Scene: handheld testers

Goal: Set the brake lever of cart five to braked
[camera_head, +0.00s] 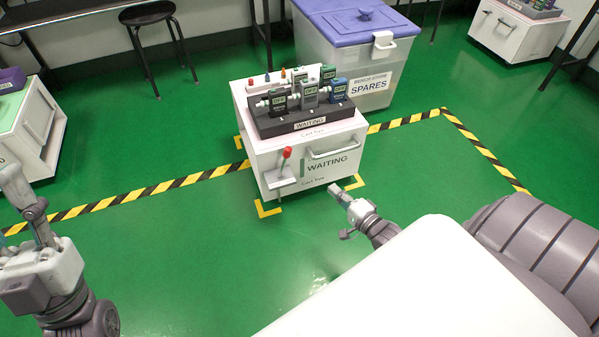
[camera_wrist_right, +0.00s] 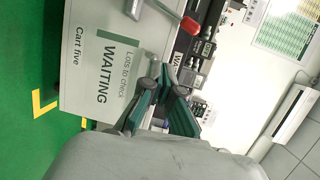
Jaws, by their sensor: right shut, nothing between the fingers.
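Cart five (camera_head: 262,160) is a white cart with a "WAITING" front panel, which also shows sideways in the right wrist view (camera_wrist_right: 75,70). Its brake lever (camera_head: 287,153) has a red knob and points up from a bracket on the left of the front. The red knob shows at the top of the right wrist view (camera_wrist_right: 190,25). I cannot tell which setting the lever is at. My right gripper (camera_head: 334,189) is shut and empty, in front of the cart's lower right corner, apart from the lever.
A black rack (camera_head: 293,129) of handheld testers stands on the cart top. A handle (camera_head: 333,152) is right of the lever. A lidded spares bin (camera_head: 346,61) stands behind. Yellow corner marks (camera_head: 266,210) frame the cart. The green floor in front is clear.

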